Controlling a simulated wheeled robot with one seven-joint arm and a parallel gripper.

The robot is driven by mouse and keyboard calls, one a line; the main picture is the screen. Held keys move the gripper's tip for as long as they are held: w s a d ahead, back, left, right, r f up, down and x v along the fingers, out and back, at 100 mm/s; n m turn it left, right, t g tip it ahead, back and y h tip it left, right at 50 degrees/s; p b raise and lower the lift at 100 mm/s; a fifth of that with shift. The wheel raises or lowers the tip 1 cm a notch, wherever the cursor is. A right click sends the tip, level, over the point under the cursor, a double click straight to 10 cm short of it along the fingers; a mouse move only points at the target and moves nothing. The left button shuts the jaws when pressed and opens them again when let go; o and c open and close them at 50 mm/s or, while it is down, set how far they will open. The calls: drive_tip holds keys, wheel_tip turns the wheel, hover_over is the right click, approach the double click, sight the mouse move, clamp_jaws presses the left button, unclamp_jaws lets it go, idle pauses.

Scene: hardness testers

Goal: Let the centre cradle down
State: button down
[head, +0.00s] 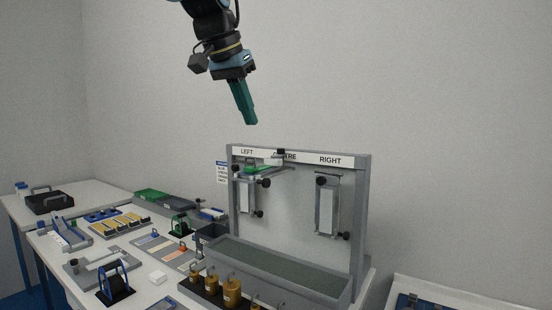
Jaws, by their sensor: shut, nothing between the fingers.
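A grey upright frame (364,215) carries a white header marked LEFT, CENTRE and RIGHT. The centre cradle (284,172) appears to stick out from the frame roughly level, just under the header, with a green piece (256,169) at its left end. A black knob (281,152) partly covers the CENTRE label. The left cradle (247,196) and right cradle (326,210) are pale upright plates with black knobs at top and bottom. My gripper (250,121) is shut and empty, its green fingers pointing down in the air above the frame, apart from it.
A grey trough (330,284) runs along the frame's foot. Several brass weights (232,293) stand on a dark rack in front. The air around my gripper is clear.

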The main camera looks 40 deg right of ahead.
drive_tip(key=p, duration=0.3)
hover_over(265, 180)
drive_tip(key=d, duration=0.1)
wheel_tip(265, 180, down, 8)
drive_tip(key=shift+w+r, duration=0.1)
drive_tip(key=shift+a+f, duration=0.2)
drive_tip(key=shift+f, duration=0.4)
drive_tip(key=shift+a+f, duration=0.2)
drive_tip(key=shift+f, duration=0.4)
drive_tip(key=shift+a+f+p, duration=0.15)
drive_tip(key=shift+f+p, duration=0.2)
drive_tip(key=shift+f, duration=0.45)
drive_tip(key=shift+f, duration=0.1)
